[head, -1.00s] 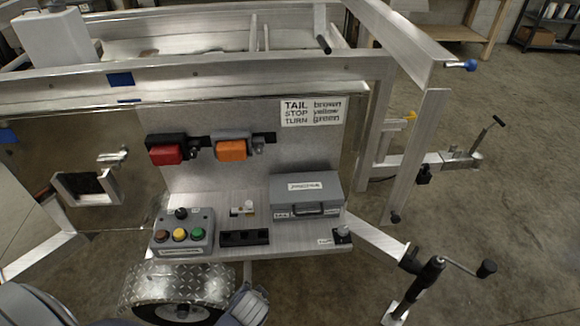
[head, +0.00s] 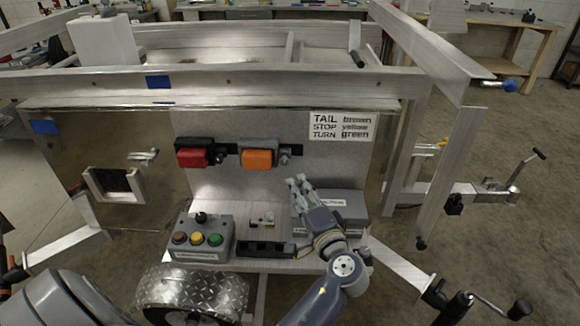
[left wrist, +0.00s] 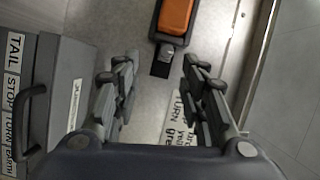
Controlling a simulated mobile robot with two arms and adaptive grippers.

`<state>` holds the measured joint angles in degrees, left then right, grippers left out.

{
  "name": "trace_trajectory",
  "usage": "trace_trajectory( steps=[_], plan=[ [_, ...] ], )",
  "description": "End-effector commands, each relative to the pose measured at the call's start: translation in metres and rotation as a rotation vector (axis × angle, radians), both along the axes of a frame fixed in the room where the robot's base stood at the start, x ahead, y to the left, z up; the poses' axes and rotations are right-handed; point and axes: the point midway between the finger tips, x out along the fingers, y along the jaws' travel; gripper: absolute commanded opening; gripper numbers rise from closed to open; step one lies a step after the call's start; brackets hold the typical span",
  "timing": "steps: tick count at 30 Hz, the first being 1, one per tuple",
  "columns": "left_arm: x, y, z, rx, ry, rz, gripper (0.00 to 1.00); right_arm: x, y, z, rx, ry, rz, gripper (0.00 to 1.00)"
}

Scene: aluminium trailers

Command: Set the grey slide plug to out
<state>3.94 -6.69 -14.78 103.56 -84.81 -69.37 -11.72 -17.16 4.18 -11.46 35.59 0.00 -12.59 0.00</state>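On the upright panel, an orange block with a grey top (head: 258,158) sits beside a small grey plug-like piece (head: 285,155) on a dark strip. I cannot tell for sure that this piece is the grey slide plug. In the left wrist view the small grey piece (left wrist: 168,52) shows just below the orange block (left wrist: 174,16), ahead of the gap between my fingers. My left gripper (head: 298,182) is below and slightly right of it, apart from it. The wrist view shows its fingers (left wrist: 152,80) spread and empty. My right gripper is not in view.
A red block (head: 193,158) with a similar small piece is to the left. A button box (head: 203,240), a small black tray (head: 265,249) and a grey case (head: 345,207) stand on the shelf. The label sheet (head: 341,125) is at upper right. The panel between is bare.

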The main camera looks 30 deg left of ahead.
Motion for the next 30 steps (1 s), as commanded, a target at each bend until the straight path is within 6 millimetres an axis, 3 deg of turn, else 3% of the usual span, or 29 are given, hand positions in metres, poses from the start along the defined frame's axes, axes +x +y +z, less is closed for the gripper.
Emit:
trace_trajectory(
  steps=[5,21,30],
  plan=[
    [0.009,0.006,0.009,0.037,-0.008,0.004,0.39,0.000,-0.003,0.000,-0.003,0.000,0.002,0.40],
    [0.061,0.078,0.006,0.033,-0.008,0.004,0.39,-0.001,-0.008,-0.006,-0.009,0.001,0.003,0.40],
    [0.067,0.086,0.005,0.031,-0.008,0.001,0.39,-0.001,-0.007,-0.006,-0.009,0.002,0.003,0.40]
  ],
)
